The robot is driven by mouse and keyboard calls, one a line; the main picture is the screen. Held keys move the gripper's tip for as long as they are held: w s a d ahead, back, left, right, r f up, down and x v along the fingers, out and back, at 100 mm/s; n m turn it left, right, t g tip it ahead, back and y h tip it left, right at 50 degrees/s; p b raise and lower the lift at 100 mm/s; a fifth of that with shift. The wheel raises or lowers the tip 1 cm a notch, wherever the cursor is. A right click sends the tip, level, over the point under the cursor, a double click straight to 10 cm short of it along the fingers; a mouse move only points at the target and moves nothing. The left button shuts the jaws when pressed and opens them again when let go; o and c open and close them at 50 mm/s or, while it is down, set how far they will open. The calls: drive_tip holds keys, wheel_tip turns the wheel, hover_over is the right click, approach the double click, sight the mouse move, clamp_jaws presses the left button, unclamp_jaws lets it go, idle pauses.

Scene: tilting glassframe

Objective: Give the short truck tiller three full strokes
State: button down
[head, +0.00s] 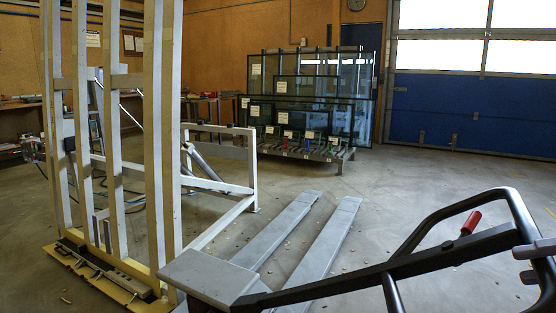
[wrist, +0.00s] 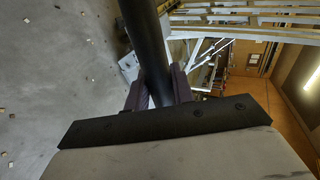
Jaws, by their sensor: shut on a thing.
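The truck tiller (head: 392,268) is a black bar that rises at a shallow slope from the pallet truck's grey body (head: 208,277) at the bottom middle to a black loop handle at the right. A red lever (head: 471,222) sits inside the loop. My gripper (head: 533,262) is at the right edge of the head view, at the loop's far right side, partly cut off. In the wrist view my gripper (wrist: 158,84) has its two dark fingers on either side of the black tube of the tiller (wrist: 142,32), shut on it. The fingertips are partly hidden by the tube.
Two grey forks (head: 334,240) extend away over the floor. A tall upright frame (head: 118,150) with a yellow base stands at the left, close to the truck. A rack of glass panes (head: 310,150) stands behind. Floor at the right, before the blue door (head: 470,112), is clear.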

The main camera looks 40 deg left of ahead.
drive_tip(key=shift+d+f, duration=0.9)
drive_tip(key=shift+f, duration=0.2)
drive_tip(key=d+f+b, duration=0.6)
drive_tip(key=f+b, duration=0.1)
drive_tip(key=f, duration=0.3)
drive_tip(key=shift+w+d+f+b, duration=0.15)
drive_tip(key=shift+d+f+b, duration=0.1)
drive_tip(key=shift+b, duration=0.1)
drive_tip(key=a+r+p, duration=0.1)
drive_tip(key=a+r, duration=0.1)
drive_tip(key=r, duration=0.1)
drive_tip(key=a+r+p, duration=0.2)
drive_tip(key=r, duration=0.2)
drive_tip(key=a+r+p, duration=0.1)
drive_tip(key=a+r, duration=0.1)
drive_tip(key=r, duration=0.1)
drive_tip(key=shift+a+r, duration=0.3)
